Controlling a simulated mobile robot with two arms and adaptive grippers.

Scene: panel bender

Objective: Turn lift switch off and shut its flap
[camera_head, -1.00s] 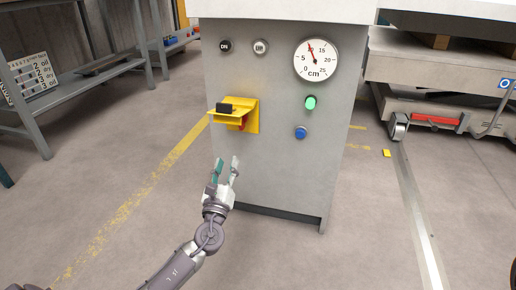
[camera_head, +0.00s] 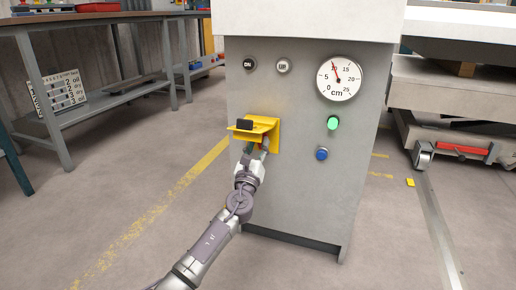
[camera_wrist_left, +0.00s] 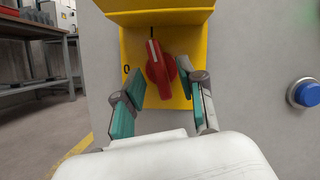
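The yellow flap (camera_head: 252,127) stands raised, sticking out from the yellow switch box on the grey cabinet. Under it, the red rotary lift switch (camera_wrist_left: 161,69) shows in the left wrist view, its white line pointing nearly straight up. A "0" mark is to its left on the yellow plate (camera_wrist_left: 133,46). My left gripper (camera_wrist_left: 157,82) is open, with one teal-padded finger on each side of the red switch, close below the flap. In the head view the left gripper (camera_head: 254,151) partly hides the switch. My right gripper is not in view.
The cabinet front carries a dial gauge (camera_head: 339,78), two round buttons above, a lit green button (camera_head: 333,123) and a blue button (camera_head: 322,154). A shelf rack (camera_head: 90,60) stands at left. A cart (camera_head: 455,110) stands at right.

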